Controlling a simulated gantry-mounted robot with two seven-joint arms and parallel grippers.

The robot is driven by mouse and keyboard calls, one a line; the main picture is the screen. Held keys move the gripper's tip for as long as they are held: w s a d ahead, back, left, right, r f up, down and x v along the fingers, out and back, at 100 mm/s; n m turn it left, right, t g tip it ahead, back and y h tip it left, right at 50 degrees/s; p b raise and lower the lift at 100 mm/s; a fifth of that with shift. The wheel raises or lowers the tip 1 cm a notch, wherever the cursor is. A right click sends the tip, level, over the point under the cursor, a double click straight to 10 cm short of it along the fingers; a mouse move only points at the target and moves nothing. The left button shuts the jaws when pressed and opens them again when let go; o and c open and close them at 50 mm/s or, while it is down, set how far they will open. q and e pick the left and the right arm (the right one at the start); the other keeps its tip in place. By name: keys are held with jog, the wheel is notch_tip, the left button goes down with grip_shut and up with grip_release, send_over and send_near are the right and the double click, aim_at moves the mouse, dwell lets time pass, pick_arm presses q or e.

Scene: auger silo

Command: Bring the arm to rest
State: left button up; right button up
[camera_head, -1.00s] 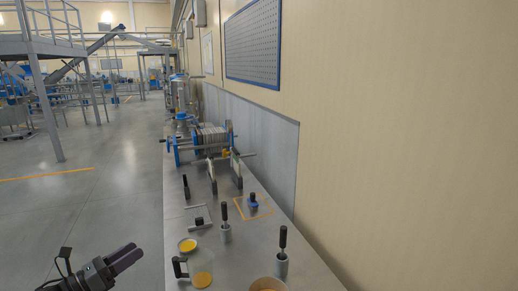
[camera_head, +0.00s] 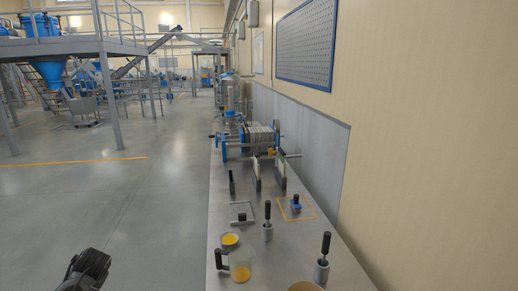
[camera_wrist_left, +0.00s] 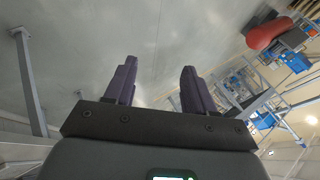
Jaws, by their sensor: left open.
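My left arm's dark end (camera_head: 86,270) shows at the bottom left edge of the head view, over the open floor and left of the bench, apart from it. Its fingertips cannot be made out there. In the left wrist view my left gripper (camera_wrist_left: 158,85) has its two dark purple fingers spread apart, with nothing between them but grey background. My right gripper is not in view.
The long grey bench (camera_head: 222,200) runs along the wall on the right. It carries a jug (camera_head: 240,264), a yellow-filled dish (camera_head: 230,240), black-handled tools (camera_head: 267,218) and a blue-ended drum (camera_head: 260,138). Open floor (camera_head: 130,210) lies left of it.

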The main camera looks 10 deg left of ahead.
pick_arm(q)
jog(key=s+d+f+m+h, duration=0.1)
jog(key=s+d+f, duration=0.35)
jog(key=d, duration=0.45)
jog(key=s+d+f+m+t+h, duration=0.1)
jog(key=s+d+f+m+h, duration=0.1)
jog(key=s+d+f, duration=0.5)
jog(key=s+d+f+m+h, duration=0.1)
jog(key=d+f, duration=0.4)
jog(key=d, duration=0.5)
jog(key=s+d+r+h, duration=0.3)
jog(key=s+d+h, duration=0.1)
jog(key=s+d, duration=1.15)
notch_tip(320, 180, up, 37)
jog(key=s+a+p, duration=0.1)
jog(key=p, duration=3.5)
jog(key=shift+s+f, duration=0.2)
jog(key=shift+s, duration=0.2)
jog(key=shift+a, duration=0.1)
